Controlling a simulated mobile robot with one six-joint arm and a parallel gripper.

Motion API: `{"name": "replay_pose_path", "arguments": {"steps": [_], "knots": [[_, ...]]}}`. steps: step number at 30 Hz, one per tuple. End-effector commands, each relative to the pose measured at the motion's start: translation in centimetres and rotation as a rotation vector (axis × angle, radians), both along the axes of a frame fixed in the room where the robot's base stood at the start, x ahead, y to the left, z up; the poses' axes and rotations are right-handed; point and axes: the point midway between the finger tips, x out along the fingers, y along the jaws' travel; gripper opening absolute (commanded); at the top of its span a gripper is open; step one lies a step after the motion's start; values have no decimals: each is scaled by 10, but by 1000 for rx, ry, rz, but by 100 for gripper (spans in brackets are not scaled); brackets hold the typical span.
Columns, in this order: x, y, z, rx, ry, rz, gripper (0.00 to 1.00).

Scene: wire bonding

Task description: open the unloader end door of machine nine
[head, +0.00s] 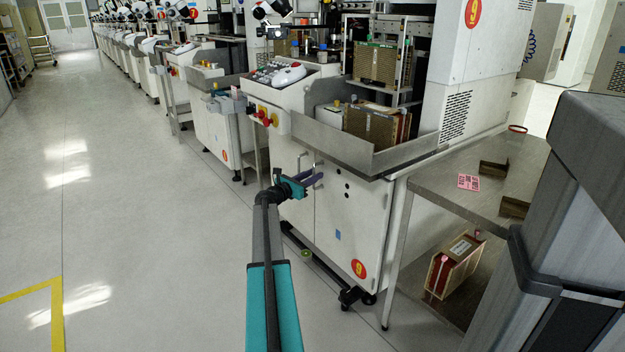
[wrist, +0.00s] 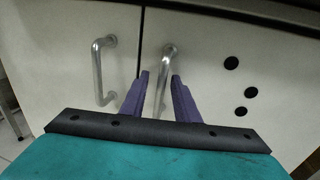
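Machine nine's white lower cabinet (head: 345,215) has two doors side by side, and both look shut. The right door (wrist: 215,85) carries an orange 9 sticker and black round holes. Its upright metal bar handle (wrist: 167,65) is near the door seam. The left door (wrist: 60,60) has a similar handle (wrist: 98,70). My gripper (head: 314,180) is at the cabinet front by the handles. In the wrist view its purple fingers (wrist: 160,75) are apart, with the right door's handle showing between them. I cannot tell whether they touch it.
A steel tray ledge (head: 370,155) with magazines juts out above the doors. A steel table (head: 460,190) stands to the right, with a boxed magazine (head: 455,265) on its lower shelf. A grey bin-like body (head: 590,180) is at far right. The floor to the left is clear.

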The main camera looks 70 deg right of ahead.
Motion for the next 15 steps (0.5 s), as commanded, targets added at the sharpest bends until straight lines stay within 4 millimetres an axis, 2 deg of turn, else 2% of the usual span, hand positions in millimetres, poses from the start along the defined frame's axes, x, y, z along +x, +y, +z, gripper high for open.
{"name": "replay_pose_path", "arguments": {"steps": [11,15], "knots": [[-2,-4,0,0,0,0,28],[-2,-4,0,0,0,0,8]]}}
